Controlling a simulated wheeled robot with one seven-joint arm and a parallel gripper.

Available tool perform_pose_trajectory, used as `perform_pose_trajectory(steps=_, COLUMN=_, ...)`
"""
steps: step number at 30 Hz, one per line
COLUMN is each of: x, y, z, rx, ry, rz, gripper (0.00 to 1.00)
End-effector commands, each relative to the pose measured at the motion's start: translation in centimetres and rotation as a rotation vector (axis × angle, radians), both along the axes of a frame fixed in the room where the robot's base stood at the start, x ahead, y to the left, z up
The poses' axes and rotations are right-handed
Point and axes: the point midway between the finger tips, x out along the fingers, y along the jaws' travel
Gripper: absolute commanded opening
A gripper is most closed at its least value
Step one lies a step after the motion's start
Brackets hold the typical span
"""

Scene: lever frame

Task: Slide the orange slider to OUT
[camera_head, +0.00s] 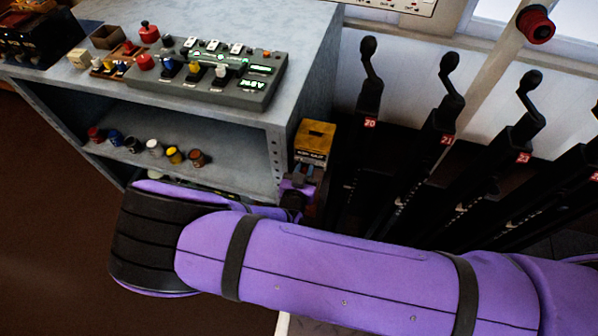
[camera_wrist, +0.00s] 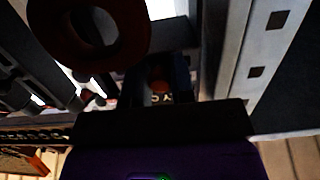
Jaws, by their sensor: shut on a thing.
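An orange-yellow box (camera_head: 315,134) with a dark lettered front is at the right side of the grey cabinet. My gripper (camera_head: 300,174) is just below that front, at the end of my purple arm. In the wrist view my gripper (camera_wrist: 162,82) is dark, with its fingers close together around a small reddish-orange part, which I take to be the orange slider (camera_wrist: 160,86). Pale letters show just below this part, only partly readable. The slider's track and the OUT mark cannot be made out, and the slider is hidden in the head view.
The grey cabinet (camera_head: 312,40) carries a control panel (camera_head: 215,72) and small coloured knobs. Several black levers, one numbered 20 (camera_head: 369,105), stand in a row to the right. A dark red ring (camera_wrist: 137,50) is close by in the wrist view.

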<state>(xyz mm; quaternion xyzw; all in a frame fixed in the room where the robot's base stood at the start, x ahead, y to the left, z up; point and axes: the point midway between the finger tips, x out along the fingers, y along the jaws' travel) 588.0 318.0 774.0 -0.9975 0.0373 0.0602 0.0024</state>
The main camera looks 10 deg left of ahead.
Motion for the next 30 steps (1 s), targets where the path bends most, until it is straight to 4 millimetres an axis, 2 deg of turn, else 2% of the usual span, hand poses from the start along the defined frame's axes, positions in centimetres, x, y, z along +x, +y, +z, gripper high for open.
perform_pose_trajectory(steps=1, x=0.3, y=-0.7, z=0.1, rx=-0.003, ry=-0.004, rz=-0.01, gripper=0.08)
perform_pose_trajectory(steps=25, x=0.1, y=-3.5, z=0.1, rx=-0.005, ry=-0.004, rz=-0.013, gripper=0.08)
perform_pose_trajectory(steps=26, x=0.1, y=-3.5, z=0.1, rx=-0.004, ry=-0.004, rz=-0.012, gripper=0.3)
perform_pose_trajectory(steps=27, x=0.1, y=-3.5, z=0.1, rx=-0.004, ry=-0.005, rz=-0.012, gripper=0.38)
perform_pose_trajectory(steps=30, x=0.2, y=-3.4, z=0.1, rx=-0.004, ry=-0.005, rz=-0.012, gripper=0.38)
